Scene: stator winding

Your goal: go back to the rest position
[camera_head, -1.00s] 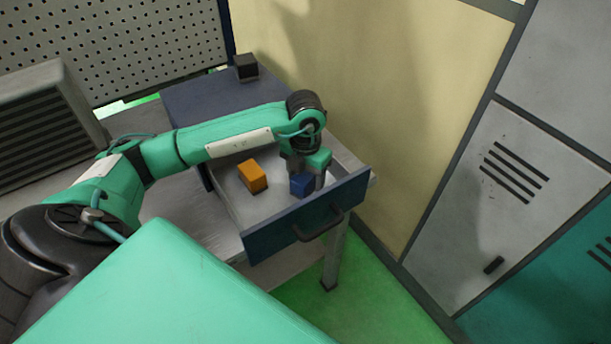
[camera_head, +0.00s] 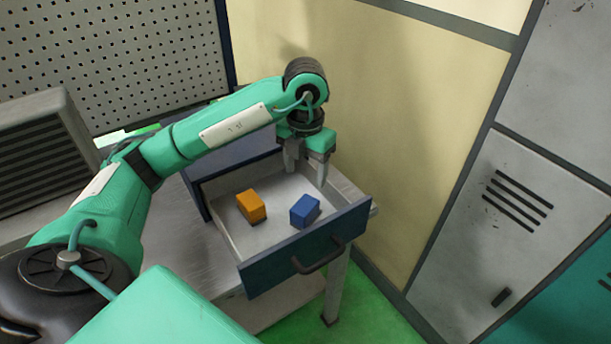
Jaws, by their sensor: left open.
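My left gripper (camera_head: 306,168) is open and empty, pointing down above the back right part of the open drawer. Its arm comes in from the left and arches over the table. A blue block (camera_head: 304,211) lies in the drawer (camera_head: 275,236), below the gripper and apart from it. An orange block (camera_head: 251,206) lies in the drawer to the left of the blue one. My right gripper is not in view.
The drawer is pulled out, with a dark blue front and a handle (camera_head: 318,262). A yellow wall panel (camera_head: 400,110) stands close behind the gripper. Grey lockers (camera_head: 490,220) are at the right. A grey vented box (camera_head: 45,150) and a pegboard (camera_head: 110,50) are at the left.

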